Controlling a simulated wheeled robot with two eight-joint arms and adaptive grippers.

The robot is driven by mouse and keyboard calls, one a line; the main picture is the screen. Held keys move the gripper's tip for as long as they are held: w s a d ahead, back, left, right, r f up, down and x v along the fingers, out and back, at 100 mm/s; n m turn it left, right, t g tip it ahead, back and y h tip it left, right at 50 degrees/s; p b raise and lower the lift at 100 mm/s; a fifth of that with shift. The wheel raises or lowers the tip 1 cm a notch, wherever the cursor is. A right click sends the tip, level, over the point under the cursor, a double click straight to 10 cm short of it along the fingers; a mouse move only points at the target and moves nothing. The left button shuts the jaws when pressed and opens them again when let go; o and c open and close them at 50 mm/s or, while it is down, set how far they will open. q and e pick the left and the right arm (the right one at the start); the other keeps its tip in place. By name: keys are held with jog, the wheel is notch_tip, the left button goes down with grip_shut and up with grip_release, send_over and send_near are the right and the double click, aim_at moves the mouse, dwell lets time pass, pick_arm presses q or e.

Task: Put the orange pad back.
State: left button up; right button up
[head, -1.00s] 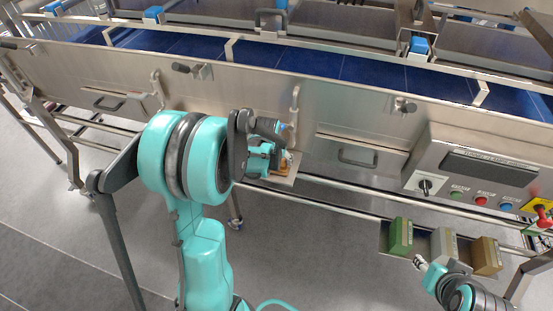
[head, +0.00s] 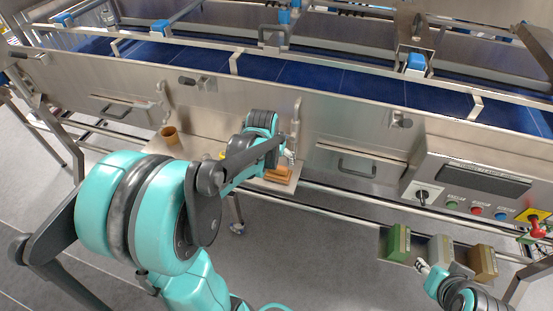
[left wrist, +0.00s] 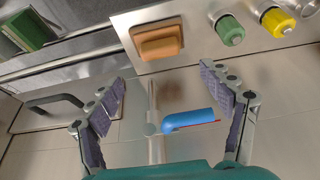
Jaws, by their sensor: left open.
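The orange pad (left wrist: 158,42) lies on a metal shelf (left wrist: 190,58) in the left wrist view, beyond my fingertips. In the head view the orange pad (head: 278,175) shows on the shelf below the conveyor's side, partly covered by my left arm. My left gripper (left wrist: 163,78) is open, its two fingers wide apart with no object held between them. In the head view my left gripper (head: 288,153) is near the pad and mostly hidden. My right gripper (head: 423,267) is low at the right, beside the blocks; its fingers are too small to read.
Green (left wrist: 230,30) and yellow (left wrist: 277,22) capped bottles stand near the pad. A brown cup (head: 169,135) is left on the shelf. Green (head: 399,243), grey (head: 442,248) and tan (head: 483,262) blocks sit right.

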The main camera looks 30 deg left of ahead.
pick_arm(q)
jog(key=s+d+r+m+t, duration=0.1)
jog(key=s+d+r, duration=0.2)
jog(key=s+d, duration=0.4)
jog(key=s+d+r+m+t+h, duration=0.1)
jog(key=s+d+r, duration=0.2)
jog(key=s+d, duration=0.4)
jog(key=shift+s+d+r+m+t, duration=0.25)
jog(key=shift+s+r+m+t, duration=0.05)
jog(key=shift+s+m+t, duration=0.15)
jog(key=shift+f, duration=0.1)
